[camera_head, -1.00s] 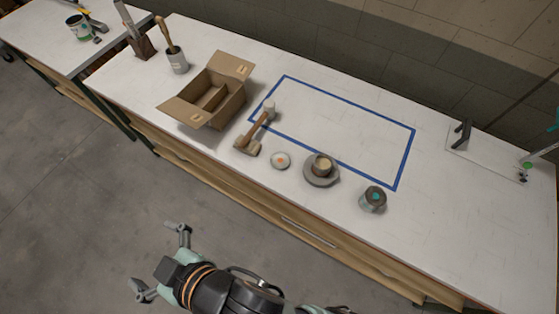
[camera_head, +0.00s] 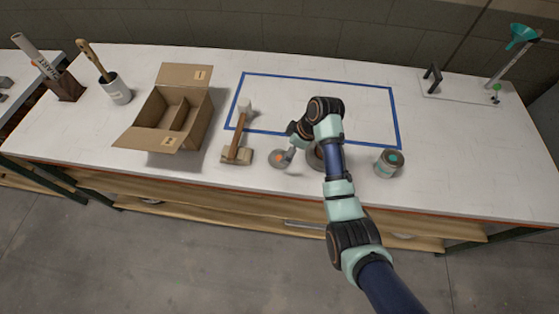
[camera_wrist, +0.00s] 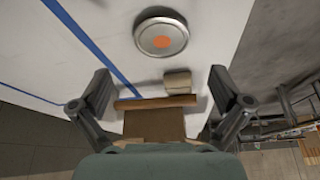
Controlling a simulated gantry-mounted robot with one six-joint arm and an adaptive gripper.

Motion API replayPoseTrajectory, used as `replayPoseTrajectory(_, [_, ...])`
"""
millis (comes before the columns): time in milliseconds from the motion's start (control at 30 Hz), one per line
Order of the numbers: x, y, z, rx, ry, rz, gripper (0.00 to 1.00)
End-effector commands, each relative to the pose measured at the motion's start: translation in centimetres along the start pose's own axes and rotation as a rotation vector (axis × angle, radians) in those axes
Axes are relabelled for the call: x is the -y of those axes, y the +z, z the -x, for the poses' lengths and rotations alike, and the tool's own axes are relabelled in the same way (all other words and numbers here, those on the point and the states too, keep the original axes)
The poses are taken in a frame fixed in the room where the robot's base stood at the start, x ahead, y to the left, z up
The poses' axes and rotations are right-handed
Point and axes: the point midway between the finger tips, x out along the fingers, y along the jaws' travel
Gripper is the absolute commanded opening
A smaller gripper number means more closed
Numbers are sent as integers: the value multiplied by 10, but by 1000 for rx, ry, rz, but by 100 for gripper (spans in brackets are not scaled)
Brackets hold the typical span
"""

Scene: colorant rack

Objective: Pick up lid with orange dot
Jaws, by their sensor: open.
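The lid with the orange dot (camera_wrist: 161,34) is a round silver-rimmed disc lying flat on the white bench. In the head view the lid (camera_head: 278,159) lies right of the mallet and left of my arm. My gripper (camera_wrist: 164,92) is open and empty, its two fingers wide apart in the wrist view. The lid shows beyond the fingertips, apart from them. In the head view my gripper (camera_head: 291,154) is close by the lid, small and partly hidden by my own wrist.
A mallet (camera_head: 237,132) lies left of the lid, and an open cardboard box (camera_head: 190,136) stands farther left. A paint can (camera_head: 388,163) stands to the right. Blue tape (camera_head: 318,80) outlines a mostly clear area behind.

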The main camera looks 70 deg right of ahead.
Motion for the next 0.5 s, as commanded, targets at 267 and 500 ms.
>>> replayPoseTrajectory(267, [2, 2, -26, 2, -1, -1, 100])
replayPoseTrajectory(500, [3, 4, -66, 2, -1, -1, 100])
